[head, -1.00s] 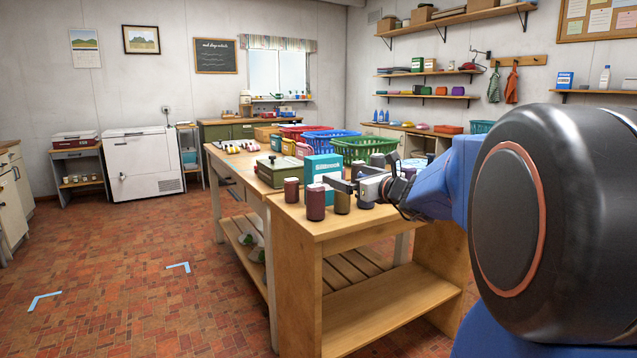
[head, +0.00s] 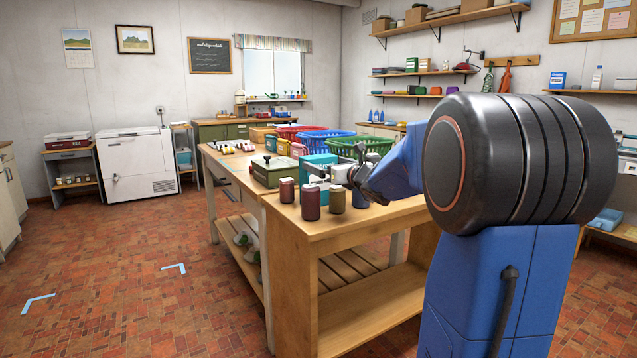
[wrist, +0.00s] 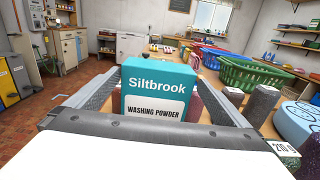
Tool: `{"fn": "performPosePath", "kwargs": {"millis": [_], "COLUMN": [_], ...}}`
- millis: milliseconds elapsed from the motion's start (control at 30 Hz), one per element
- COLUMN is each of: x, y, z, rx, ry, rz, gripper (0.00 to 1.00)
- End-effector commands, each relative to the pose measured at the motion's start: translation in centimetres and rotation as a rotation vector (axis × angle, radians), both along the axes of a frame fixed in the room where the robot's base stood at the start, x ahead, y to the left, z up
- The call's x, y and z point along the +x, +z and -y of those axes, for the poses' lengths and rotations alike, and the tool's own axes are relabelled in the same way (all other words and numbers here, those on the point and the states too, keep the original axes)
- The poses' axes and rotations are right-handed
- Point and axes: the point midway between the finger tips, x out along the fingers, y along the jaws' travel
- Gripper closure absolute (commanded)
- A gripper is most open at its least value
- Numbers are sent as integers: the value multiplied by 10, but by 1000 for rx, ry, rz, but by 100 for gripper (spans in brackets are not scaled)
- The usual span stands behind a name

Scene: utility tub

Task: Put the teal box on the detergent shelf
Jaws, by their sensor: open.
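The teal box (head: 318,164), labelled Siltbrook washing powder, stands upright on the wooden table, behind several jars. In the wrist view the box (wrist: 158,82) is centred ahead, with one finger of my gripper (wrist: 155,98) to each side. My gripper is open; whether the fingers touch the box I cannot tell. In the head view my gripper (head: 335,175) is at the box's right front, partly covering it. A wall shelf (head: 597,92) at the right holds a blue box and a white bottle; it looks like the detergent shelf.
A dark red jar (head: 310,202) and a brown jar (head: 337,200) stand close in front. A dark green box (head: 274,171) is left of the teal box. A green basket (head: 360,146) and a blue basket (head: 326,137) are behind.

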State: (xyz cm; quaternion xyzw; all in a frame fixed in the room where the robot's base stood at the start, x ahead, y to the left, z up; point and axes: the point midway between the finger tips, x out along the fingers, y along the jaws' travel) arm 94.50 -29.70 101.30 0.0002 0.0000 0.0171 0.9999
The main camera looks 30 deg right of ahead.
Motion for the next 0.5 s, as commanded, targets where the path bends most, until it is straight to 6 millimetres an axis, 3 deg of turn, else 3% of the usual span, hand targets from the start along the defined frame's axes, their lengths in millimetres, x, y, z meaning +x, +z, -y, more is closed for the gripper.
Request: {"fn": "performPosePath", "kwargs": {"millis": [167, 500], "x": [8, 49], "y": [1, 7], "z": [-1, -4], "rx": [0, 0], "ry": [1, 1], "rz": [0, -1], "gripper": [0, 0]}}
